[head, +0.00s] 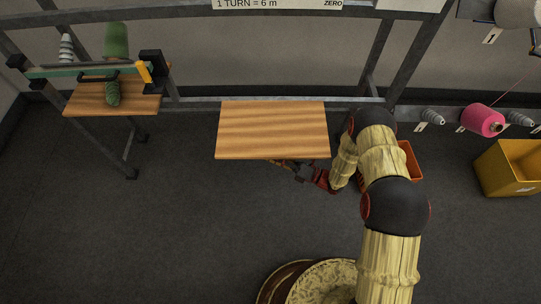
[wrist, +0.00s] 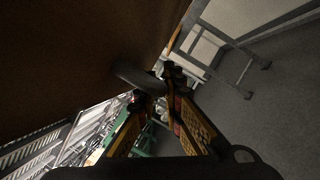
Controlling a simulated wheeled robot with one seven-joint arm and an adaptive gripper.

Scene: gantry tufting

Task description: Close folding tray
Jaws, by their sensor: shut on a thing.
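The folding tray (head: 273,130) is a wooden board standing out level from the metal frame in the head view. Its dark underside (wrist: 70,50) fills the upper left of the wrist view. My gripper (head: 300,172) is below the tray's front edge, partly hidden by the board. In the wrist view my gripper (wrist: 158,98) has its fingertips closed at a rounded grey bar (wrist: 135,77) beside the underside. How the bar joins the tray is hard to see in the shadow.
A metal frame (head: 190,103) runs behind the tray. A second wooden shelf (head: 88,98) with a green cone (head: 116,40) is at left. An orange bin (head: 412,163), a pink spool (head: 482,120) and a yellow box (head: 507,168) are at right. The floor in front is mostly clear.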

